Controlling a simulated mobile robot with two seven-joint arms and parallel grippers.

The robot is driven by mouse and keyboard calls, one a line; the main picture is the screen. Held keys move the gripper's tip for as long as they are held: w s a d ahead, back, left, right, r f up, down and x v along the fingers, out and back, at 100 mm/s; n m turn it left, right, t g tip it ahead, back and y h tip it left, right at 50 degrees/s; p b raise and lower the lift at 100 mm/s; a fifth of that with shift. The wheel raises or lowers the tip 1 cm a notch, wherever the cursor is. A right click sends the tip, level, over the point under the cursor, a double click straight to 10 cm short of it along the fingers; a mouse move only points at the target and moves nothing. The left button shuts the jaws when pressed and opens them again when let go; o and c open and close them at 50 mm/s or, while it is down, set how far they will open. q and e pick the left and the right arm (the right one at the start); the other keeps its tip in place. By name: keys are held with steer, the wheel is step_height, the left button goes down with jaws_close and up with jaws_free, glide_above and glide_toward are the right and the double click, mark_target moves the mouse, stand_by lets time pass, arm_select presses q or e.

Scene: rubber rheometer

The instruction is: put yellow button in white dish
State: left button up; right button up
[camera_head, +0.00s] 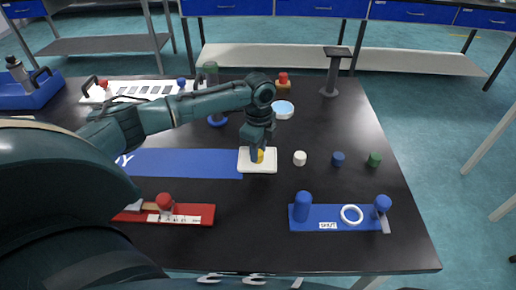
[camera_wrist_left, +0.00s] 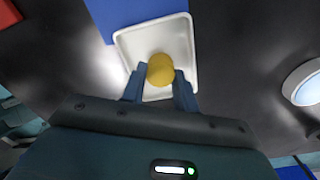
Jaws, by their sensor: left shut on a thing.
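The yellow button (camera_head: 260,157) is a small rounded piece over the square white dish (camera_head: 244,167) in the middle of the table. My left gripper (camera_head: 257,150) points down at the dish and is shut on the button. In the left wrist view the button (camera_wrist_left: 160,70) sits between the two blue fingertips (camera_wrist_left: 159,78), with the white dish (camera_wrist_left: 183,30) behind and around it. I cannot tell whether the button touches the dish floor. A round pale dish (camera_head: 283,110) stands farther back, also at the right edge of the wrist view (camera_wrist_left: 306,84). My right gripper is not seen.
A blue mat (camera_head: 185,163) lies left of the square dish. White, blue and green pieces (camera_head: 300,158) stand to its right. A blue board (camera_head: 330,223) with a white ring is at front right, a red board (camera_head: 195,216) at front left. The right table edge is clear.

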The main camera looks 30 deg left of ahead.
arm_select(q)
steer(key=o, duration=0.9)
steer(key=shift+f, duration=0.1)
steer(key=shift+o, duration=0.2)
step_height(320, 180, up, 12)
steer(key=shift+w, duration=0.15)
